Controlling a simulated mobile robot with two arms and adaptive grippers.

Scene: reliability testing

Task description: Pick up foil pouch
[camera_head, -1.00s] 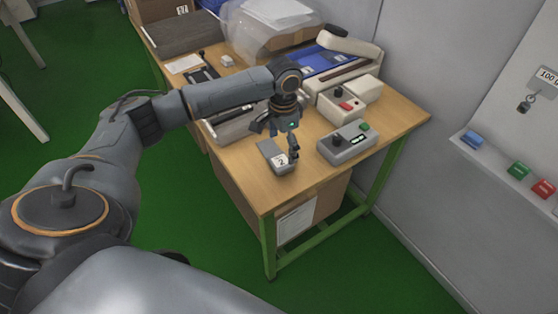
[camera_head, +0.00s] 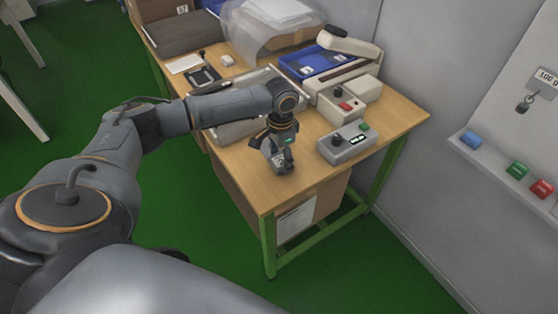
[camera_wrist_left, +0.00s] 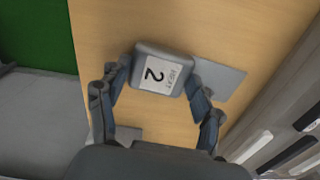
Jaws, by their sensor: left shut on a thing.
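The foil pouch is a small grey packet with a white label marked 2. In the left wrist view the pouch (camera_wrist_left: 160,72) sits between the two fingers of my left gripper (camera_wrist_left: 155,82), one finger at each side. In the head view the gripper (camera_head: 277,160) points down over the wooden table, shut on the pouch (camera_head: 284,167), which is partly hidden by the fingers. Whether the pouch touches the table is hard to tell. My right gripper is not in view.
A grey control box (camera_head: 346,143) stands close to the right of the gripper. Behind are a cream box with a red button (camera_head: 341,104), a sealer-like device (camera_head: 350,45) and a blue tray (camera_head: 318,62). The table's front corner (camera_head: 264,205) is clear.

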